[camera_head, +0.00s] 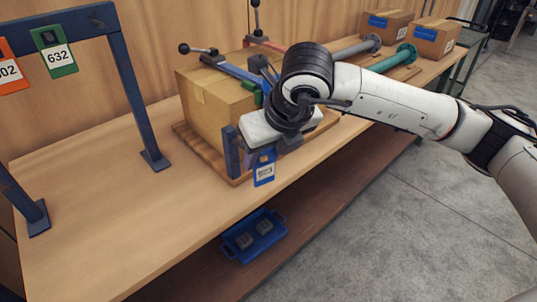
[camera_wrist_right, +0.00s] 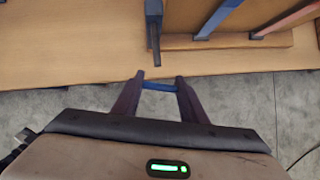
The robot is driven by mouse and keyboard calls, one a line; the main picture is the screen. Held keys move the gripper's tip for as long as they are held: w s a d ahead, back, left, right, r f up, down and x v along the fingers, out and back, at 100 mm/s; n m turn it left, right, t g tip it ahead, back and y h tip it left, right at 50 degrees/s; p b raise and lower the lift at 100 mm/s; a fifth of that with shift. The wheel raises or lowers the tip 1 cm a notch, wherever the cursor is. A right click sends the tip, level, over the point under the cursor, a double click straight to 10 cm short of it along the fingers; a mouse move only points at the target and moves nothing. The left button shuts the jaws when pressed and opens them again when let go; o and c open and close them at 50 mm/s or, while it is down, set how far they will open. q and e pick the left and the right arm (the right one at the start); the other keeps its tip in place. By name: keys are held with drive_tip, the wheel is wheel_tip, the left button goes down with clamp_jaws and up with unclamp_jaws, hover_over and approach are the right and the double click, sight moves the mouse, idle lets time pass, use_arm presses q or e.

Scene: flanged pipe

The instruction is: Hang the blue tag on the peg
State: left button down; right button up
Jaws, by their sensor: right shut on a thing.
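The blue tag (camera_head: 264,172) hangs below my right gripper (camera_head: 268,152), with a white label whose number I cannot read clearly. My right gripper is shut on its upper part, near the table's front edge. In the right wrist view the tag shows as a thin blue strip (camera_wrist_right: 158,86) between the two fingertips. A dark blue frame (camera_head: 128,85) at the left carries a green tag (camera_head: 54,52) marked 632 and an orange tag (camera_head: 10,75). I cannot make out a free peg on it. My left gripper is not in view.
A cardboard box (camera_head: 205,105) sits clamped on a wooden board, with a dark upright post (camera_head: 232,150) close left of my gripper. The wooden table (camera_head: 95,205) is clear between frame and box. A blue tray (camera_head: 232,250) stands on the lower shelf.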

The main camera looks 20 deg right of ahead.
drive_tip(key=shift+w+a+p, duration=0.25)
drive_tip(key=shift+w+p, duration=0.1)
drive_tip(key=shift+w, duration=0.35)
drive_tip(key=shift+w+a+p, duration=0.25)
drive_tip(key=shift+w+p, duration=0.1)
drive_tip(key=shift+w, duration=0.3)
drive_tip(key=shift+w+a+p, duration=0.25)
drive_tip(key=shift+w+p, duration=0.1)
drive_tip(key=shift+w, duration=0.35)
drive_tip(key=shift+w+a+f+b, duration=0.1)
drive_tip(key=shift+w+f+b, duration=0.05)
drive_tip(key=shift+f+b, duration=0.15)
drive_tip(key=shift+w+a+b, duration=0.1)
drive_tip(key=shift+w+b, duration=0.2)
drive_tip(key=shift+w, duration=0.1)
drive_tip(key=shift+w, duration=0.1)
drive_tip(key=o, duration=1.1)
drive_tip(key=shift+f, duration=0.15)
